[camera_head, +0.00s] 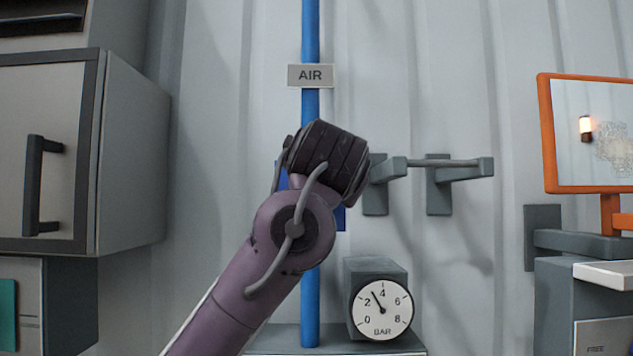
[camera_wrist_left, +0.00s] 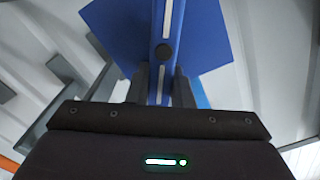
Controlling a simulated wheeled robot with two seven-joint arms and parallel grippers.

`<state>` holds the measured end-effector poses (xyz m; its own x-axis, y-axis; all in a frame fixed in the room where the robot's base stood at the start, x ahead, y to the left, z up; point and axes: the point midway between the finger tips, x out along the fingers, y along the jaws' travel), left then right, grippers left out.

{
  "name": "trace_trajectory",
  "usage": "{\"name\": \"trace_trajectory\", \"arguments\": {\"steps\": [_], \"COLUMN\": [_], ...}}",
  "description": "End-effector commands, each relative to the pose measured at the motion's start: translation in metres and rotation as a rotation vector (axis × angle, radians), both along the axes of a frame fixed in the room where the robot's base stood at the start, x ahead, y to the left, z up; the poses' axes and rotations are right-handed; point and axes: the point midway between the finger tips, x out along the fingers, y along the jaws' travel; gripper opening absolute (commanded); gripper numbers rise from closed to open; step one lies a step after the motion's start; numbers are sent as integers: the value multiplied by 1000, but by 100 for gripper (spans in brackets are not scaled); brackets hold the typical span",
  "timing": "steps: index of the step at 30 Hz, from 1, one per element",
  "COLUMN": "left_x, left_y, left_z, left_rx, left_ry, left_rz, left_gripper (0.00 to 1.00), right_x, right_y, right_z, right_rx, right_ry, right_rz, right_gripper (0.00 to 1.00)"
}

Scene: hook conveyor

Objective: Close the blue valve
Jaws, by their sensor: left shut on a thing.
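The blue valve shows in the left wrist view as a blue plate (camera_wrist_left: 208,45) with a narrow blue lever (camera_wrist_left: 157,35) across it. The lever has white stripes and a black round pivot. My left gripper (camera_wrist_left: 160,82) is shut on the lever, one dark finger on each side. In the head view my left arm reaches up from below and hides most of the valve; only blue edges of its plate (camera_head: 340,219) show. The valve is on a vertical blue pipe (camera_head: 310,310) under an AIR sign (camera_head: 311,76). The lever's angle to the pipe is unclear. My right gripper is out of view.
A pressure gauge (camera_head: 382,310) stands right of the pipe, its needle between 2 and 4. Grey wall brackets with a bar (camera_head: 440,163) stick out right of my wrist.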

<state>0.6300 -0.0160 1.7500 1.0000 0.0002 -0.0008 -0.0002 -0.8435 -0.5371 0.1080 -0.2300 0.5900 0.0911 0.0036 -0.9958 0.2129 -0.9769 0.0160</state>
Motion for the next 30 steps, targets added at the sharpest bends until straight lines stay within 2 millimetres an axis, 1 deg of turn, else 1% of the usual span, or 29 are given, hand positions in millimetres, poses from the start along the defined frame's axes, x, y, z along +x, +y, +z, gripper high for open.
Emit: {"name": "trace_trajectory", "arguments": {"steps": [1,6,21,30], "left_x": [0,0,0,0], "left_y": [-1,-6,-15,-17], "left_z": [-2,-6,-20,-27], "left_rx": [48,209,677,889], "left_ry": [-1,-2,-1,-1], "left_rz": [0,1,0,0], "left_gripper": [0,0,0,0], "right_x": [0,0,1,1], "right_y": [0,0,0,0], "right_z": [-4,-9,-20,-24], "right_rx": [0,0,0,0], "right_ry": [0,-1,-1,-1], "right_rz": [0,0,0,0], "right_gripper": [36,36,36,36]}}
